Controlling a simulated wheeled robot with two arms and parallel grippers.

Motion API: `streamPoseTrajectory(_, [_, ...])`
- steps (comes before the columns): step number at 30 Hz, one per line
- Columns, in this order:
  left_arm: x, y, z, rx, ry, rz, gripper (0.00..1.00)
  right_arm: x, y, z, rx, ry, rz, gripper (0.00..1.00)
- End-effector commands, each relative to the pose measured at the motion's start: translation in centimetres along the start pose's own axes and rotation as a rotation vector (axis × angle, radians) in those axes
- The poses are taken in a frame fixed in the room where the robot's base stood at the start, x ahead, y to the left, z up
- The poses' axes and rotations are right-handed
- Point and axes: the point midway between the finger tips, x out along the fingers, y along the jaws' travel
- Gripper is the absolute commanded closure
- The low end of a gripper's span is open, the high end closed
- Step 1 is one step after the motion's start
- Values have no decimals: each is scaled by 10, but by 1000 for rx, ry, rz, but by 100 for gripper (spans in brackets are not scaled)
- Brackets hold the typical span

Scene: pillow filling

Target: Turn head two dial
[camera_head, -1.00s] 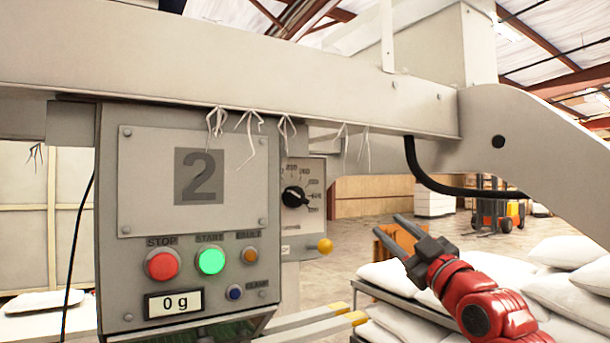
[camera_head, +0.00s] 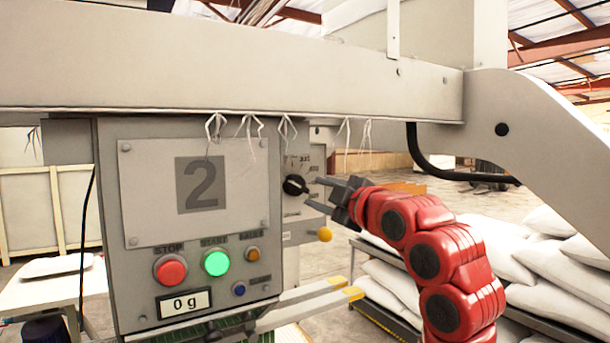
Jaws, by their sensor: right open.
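The control box of head two (camera_head: 240,140) carries a large grey "2" plate, a red STOP button (camera_head: 170,269), a lit green START button (camera_head: 216,263) and a display reading 0 g (camera_head: 185,303). The black dial knob (camera_head: 294,185) sits on a pale scale plate just right of the box. My right gripper (camera_head: 315,191) is open, its dark fingers pointing left at the knob, with the tips close to its right side. I cannot tell whether they touch it. The fingers and wrist cover part of the dial's scale. My left gripper is not in view.
A grey beam (camera_head: 230,75) with hanging white threads crosses above the box and dial. A yellow ball-ended lever (camera_head: 324,234) sits just below the dial. White sacks (camera_head: 480,250) are stacked on a rack at the right, and a black cable (camera_head: 440,172) hangs behind the beam.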

Motion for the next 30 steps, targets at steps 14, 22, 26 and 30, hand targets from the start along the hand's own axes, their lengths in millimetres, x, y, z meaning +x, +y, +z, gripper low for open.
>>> streamPoseTrajectory(14, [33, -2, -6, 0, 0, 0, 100, 58, 0, 0, 0, -1, -1, 55])
streamPoseTrajectory(22, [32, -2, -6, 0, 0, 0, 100, 58, 0, 0, 1, 0, 0, 62])
streamPoseTrajectory(26, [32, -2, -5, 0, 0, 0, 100, 58, 0, 0, 1, 0, 0, 86])
streamPoseTrajectory(30, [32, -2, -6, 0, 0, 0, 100, 58, 0, 0, 1, 0, 0, 100])
